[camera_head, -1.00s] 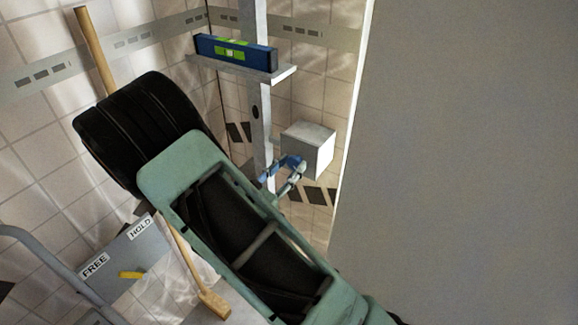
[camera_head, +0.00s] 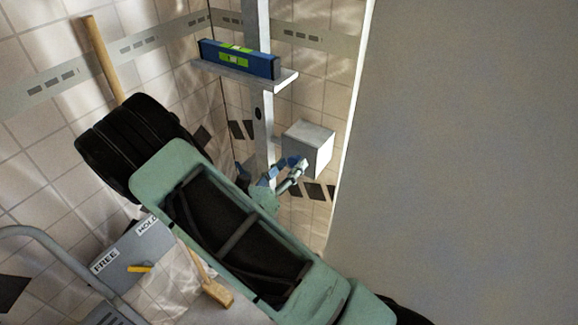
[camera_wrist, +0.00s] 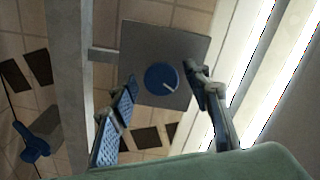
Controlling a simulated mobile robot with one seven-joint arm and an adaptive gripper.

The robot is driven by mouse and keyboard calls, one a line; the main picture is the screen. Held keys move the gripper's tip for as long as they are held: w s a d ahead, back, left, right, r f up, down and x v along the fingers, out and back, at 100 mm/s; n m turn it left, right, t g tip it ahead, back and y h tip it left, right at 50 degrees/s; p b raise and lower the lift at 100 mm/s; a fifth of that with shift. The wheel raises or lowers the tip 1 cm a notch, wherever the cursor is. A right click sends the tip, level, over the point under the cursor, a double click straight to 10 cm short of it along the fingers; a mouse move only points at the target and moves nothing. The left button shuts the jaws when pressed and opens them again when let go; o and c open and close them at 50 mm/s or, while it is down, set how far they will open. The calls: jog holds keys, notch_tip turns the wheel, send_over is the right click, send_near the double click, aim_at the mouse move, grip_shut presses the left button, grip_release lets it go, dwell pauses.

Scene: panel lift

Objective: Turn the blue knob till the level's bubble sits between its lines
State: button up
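The blue knob (camera_wrist: 162,79), with a white pointer line, sits on the face of a grey box (camera_wrist: 185,45). In the wrist view my gripper (camera_wrist: 160,74) is open, with one finger on each side of the knob and a gap to each. I cannot tell how far the fingertips are from the box face. In the head view my gripper (camera_head: 284,170) is at the lower left of the box (camera_head: 308,148), and the knob cannot be made out. The blue level (camera_head: 238,59) with green windows lies on a shelf above; its bubble is too small to read against its lines.
The shelf (camera_head: 286,78) is fixed to a grey upright post (camera_head: 264,140). A FREE/HOLD plate (camera_head: 125,255) with a yellow lever (camera_head: 139,268) is at lower left, beside a grey rail. A wooden handle (camera_head: 102,58) leans at the wall. A large grey surface (camera_head: 460,150) fills the right.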

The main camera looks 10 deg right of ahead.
jog(key=v, duration=1.2)
dwell(0.4)
